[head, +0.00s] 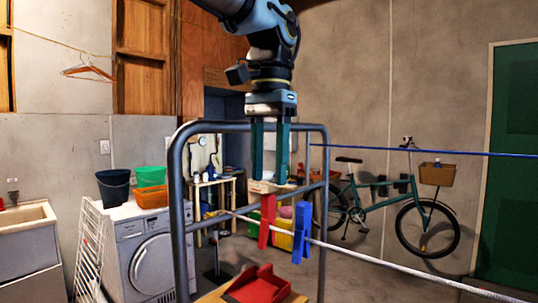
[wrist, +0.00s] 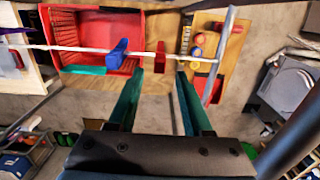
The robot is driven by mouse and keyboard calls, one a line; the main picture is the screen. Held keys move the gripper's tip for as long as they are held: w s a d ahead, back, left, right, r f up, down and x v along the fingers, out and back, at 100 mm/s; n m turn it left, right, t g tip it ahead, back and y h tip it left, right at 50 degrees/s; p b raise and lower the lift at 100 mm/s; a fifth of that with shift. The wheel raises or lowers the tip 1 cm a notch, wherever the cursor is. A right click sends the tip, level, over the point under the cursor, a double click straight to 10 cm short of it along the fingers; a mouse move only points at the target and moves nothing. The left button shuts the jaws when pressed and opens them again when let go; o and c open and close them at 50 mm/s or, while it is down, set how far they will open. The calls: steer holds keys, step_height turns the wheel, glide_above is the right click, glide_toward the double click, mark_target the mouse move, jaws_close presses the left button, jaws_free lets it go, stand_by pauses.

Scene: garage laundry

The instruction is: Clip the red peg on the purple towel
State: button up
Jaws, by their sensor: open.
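The red peg (head: 266,220) sits upright on the white line, next to the metal frame. It also shows in the wrist view (wrist: 160,57), just beyond and between my fingertips. My gripper (head: 269,182) is open and points down above the red peg. In the wrist view my gripper (wrist: 160,73) has its two green fingers apart with nothing between them. A blue peg (head: 301,232) sits on the same line to the right of the red one. No purple towel can be made out in the head view; a thin purple patch (wrist: 14,31) shows at the wrist view's left edge.
The grey metal frame (head: 176,200) stands around the near end of the white line (head: 390,263). A blue line (head: 420,152) runs farther back. A washing machine (head: 150,250) stands left, a bicycle (head: 385,200) at the back right.

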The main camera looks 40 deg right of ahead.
mark_target(268, 194)
steer(key=shift+f+b, duration=1.55)
steer(key=shift+f, duration=1.3)
jaws_close()
steer(key=shift+r+p, duration=2.6)
steer(key=shift+r, duration=0.2)
